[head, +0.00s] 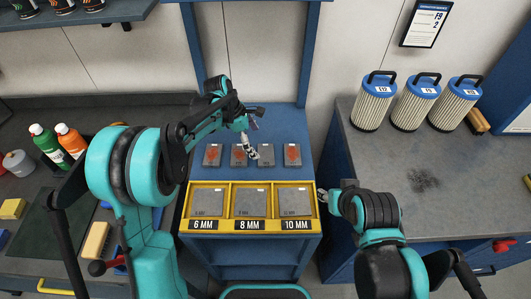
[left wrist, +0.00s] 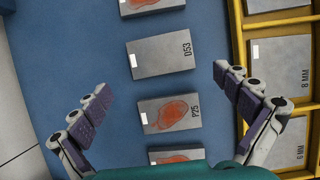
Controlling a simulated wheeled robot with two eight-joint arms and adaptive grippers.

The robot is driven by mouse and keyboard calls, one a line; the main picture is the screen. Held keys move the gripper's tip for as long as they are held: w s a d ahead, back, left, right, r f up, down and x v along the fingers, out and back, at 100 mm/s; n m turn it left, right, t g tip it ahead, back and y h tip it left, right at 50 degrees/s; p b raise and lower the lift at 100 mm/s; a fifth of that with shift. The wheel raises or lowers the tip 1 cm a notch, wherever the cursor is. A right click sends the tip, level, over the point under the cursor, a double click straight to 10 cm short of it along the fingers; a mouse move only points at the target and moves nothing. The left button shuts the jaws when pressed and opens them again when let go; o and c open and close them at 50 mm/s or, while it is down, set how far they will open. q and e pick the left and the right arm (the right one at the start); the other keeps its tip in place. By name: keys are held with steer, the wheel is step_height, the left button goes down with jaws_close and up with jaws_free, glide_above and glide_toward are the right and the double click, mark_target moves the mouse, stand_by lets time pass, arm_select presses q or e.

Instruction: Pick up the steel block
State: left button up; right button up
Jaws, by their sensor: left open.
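Several grey steel blocks lie in a row on the blue bench. In the left wrist view, a plain block marked D53 (left wrist: 160,55) lies beside one marked P25 (left wrist: 170,114) with an orange patch. Blocks with orange patches also show at the top (left wrist: 150,5) and bottom (left wrist: 176,155) edges. In the head view, the plain block (head: 266,158) is third from the left. My left gripper (head: 252,151) is above the middle of the row. Its fingers (left wrist: 162,82) are open and empty, wide around D53 and P25. My right gripper (head: 322,195) is small by the tray's right end.
A yellow tray (head: 250,184) with 6, 8 and 10 MM compartments, each holding a grey plate, stands in front of the row. Filter canisters (head: 412,103) stand on the right bench. Bottles (head: 70,140) stand on the left bench. A blue post rises behind the blocks.

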mark_target(265, 154)
arm_select(q)
steer(key=b+x, duration=0.2)
steer(key=x, duration=0.4)
steer(key=shift+d, duration=0.2)
steer(key=shift+s+r, duration=0.1)
steer(key=shift+r, duration=0.05)
steer(key=c, duration=1.7)
steer(key=shift+r, duration=0.1)
